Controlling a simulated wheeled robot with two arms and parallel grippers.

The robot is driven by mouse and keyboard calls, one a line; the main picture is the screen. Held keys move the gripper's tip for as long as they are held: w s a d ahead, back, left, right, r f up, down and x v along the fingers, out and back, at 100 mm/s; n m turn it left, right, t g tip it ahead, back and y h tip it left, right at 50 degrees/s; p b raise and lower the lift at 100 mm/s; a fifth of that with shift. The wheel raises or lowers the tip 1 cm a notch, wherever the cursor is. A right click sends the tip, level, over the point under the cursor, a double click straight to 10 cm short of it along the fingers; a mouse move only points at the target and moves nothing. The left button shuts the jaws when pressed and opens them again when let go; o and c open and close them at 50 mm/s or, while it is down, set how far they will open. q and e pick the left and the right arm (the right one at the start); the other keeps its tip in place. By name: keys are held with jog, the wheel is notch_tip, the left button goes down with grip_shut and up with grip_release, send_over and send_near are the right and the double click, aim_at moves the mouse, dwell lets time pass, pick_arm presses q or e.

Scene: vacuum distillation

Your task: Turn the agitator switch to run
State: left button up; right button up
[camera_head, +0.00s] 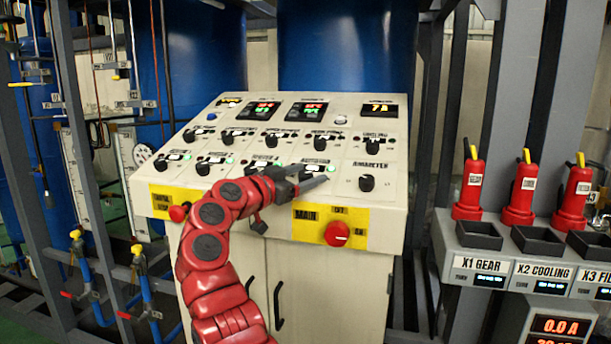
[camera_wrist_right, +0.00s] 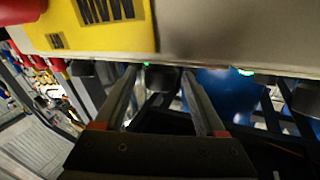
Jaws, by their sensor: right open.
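The cream control panel (camera_head: 345,145) stands in front of me with rows of black rotary switches, and their small labels are mostly too blurred for me to tell which is the agitator switch. My right gripper (camera_head: 322,177) is open and empty over the front lower part of the panel, left of a black knob (camera_head: 367,182). It hides part of the bottom switch row. In the right wrist view its fingers (camera_wrist_right: 158,74) are apart, with a dark knob (camera_wrist_right: 160,79) showing between and beyond them. Contact cannot be told. My left gripper is out of view.
A red main switch (camera_head: 337,234) on a yellow plate (camera_head: 305,222) sits on the panel's front face, below my gripper. Another red button (camera_head: 179,213) is at its left.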

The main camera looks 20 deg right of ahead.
jog(key=v, duration=1.7)
jog(key=shift+a+b, duration=0.15)
jog(key=shift+b, duration=0.25)
jog(key=shift+s+f, duration=0.1)
jog(key=shift+f, duration=0.05)
